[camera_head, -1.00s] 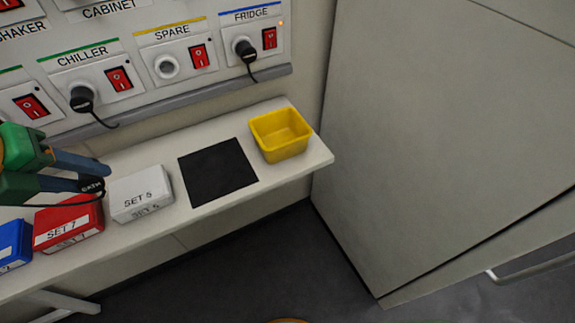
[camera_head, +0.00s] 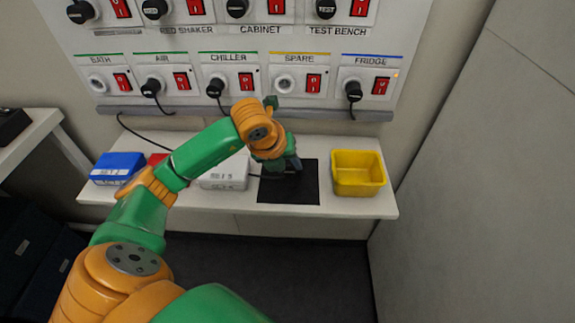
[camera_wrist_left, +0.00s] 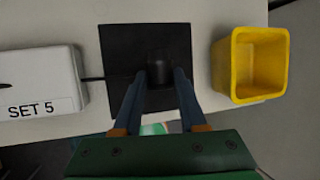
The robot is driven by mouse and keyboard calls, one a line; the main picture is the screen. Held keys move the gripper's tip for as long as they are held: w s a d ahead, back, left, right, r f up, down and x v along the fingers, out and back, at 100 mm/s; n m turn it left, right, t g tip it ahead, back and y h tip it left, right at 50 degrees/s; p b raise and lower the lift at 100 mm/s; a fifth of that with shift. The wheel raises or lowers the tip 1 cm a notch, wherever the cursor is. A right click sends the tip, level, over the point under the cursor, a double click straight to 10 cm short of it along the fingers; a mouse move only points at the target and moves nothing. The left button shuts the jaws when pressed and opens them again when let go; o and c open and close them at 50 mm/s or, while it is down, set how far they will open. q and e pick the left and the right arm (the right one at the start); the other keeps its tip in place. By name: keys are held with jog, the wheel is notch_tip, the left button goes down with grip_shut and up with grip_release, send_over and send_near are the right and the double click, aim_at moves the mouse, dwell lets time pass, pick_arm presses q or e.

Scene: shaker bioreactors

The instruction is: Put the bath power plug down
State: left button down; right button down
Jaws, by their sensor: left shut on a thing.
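My left gripper (camera_head: 291,168) reaches down over the black mat (camera_head: 306,192) on the shelf. In the left wrist view its fingers (camera_wrist_left: 159,80) are closed on the dark bath power plug (camera_wrist_left: 158,68), which is over the mat. I cannot tell whether the plug touches the mat. Its black cord (camera_wrist_left: 92,79) runs left toward the white SET 5 box. In the head view the gripper and arm hide the plug. The bath socket (camera_head: 97,83) on the panel is empty. My right gripper is not in view.
A yellow bin (camera_head: 358,173) stands right of the mat. The white SET 5 box (camera_head: 225,180), a red box (camera_head: 157,160) and a blue box (camera_head: 118,168) stand left of it. The wall panel (camera_head: 200,50) with sockets, plugs and red switches is behind the shelf.

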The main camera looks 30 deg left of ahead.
pick_arm(q)
jog(key=shift+a+f, duration=0.1)
jog(key=shift+f, duration=0.75)
jog(key=shift+f+b, duration=0.6)
jog(key=shift+b, duration=0.1)
jog(key=shift+c, duration=2.3)
grip_release()
jog(key=shift+r, duration=0.1)
notch_tip(320, 180, up, 2)
jog(key=shift+s+r+p, duration=0.1)
jog(key=shift+s+p, duration=0.05)
jog(key=shift+p, duration=0.75)
jog(key=v, duration=1.1)
jog(key=shift+s, duration=0.15)
